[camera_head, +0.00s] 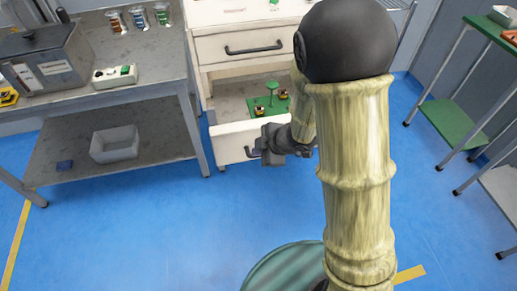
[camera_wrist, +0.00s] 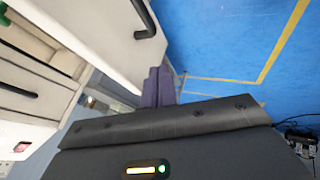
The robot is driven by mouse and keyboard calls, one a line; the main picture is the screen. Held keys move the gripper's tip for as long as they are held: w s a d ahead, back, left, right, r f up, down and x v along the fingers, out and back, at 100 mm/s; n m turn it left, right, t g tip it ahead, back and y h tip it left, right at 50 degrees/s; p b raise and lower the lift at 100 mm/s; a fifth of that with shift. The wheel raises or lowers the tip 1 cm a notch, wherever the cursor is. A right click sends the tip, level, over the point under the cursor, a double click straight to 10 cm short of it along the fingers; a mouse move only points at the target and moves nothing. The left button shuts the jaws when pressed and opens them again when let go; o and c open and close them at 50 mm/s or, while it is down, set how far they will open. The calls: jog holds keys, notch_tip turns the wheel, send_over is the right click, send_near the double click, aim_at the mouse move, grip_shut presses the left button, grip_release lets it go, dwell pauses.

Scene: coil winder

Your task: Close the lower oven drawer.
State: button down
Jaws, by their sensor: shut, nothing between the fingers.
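The lower oven drawer (camera_head: 228,143) of the white cabinet stands pulled out. Its inside shows, with a green board (camera_head: 262,106) and small parts on it. My gripper (camera_head: 266,157) is at the drawer's front, near its dark handle (camera_head: 250,153), and hides part of the front. In the wrist view the two fingers (camera_wrist: 158,74) are together and empty, beside the white drawer front (camera_wrist: 95,32). The black handle (camera_wrist: 147,22) lies beyond the fingertips. I cannot tell whether the fingers touch the front.
The upper drawer (camera_head: 216,46) above is shut. A grey workbench (camera_head: 152,63) with a white bin (camera_head: 114,145) on its lower shelf stands at left. A green-shelved rack (camera_head: 450,118) stands at right. The blue floor in front of the cabinet is mostly clear.

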aim_at(238, 147)
jog(key=w+a+f, duration=0.2)
jog(key=f, duration=0.1)
jog(key=w+a+f+b, duration=0.1)
jog(key=w+a+f, duration=0.1)
jog(key=w, duration=0.1)
jog(key=shift+w+a+f, duration=0.1)
jog(key=shift+a+f, duration=0.1)
jog(key=shift+f, duration=0.2)
jog(key=shift+w+a, duration=0.15)
jog(key=shift+w, duration=0.45)
jog(key=shift+w, duration=0.1)
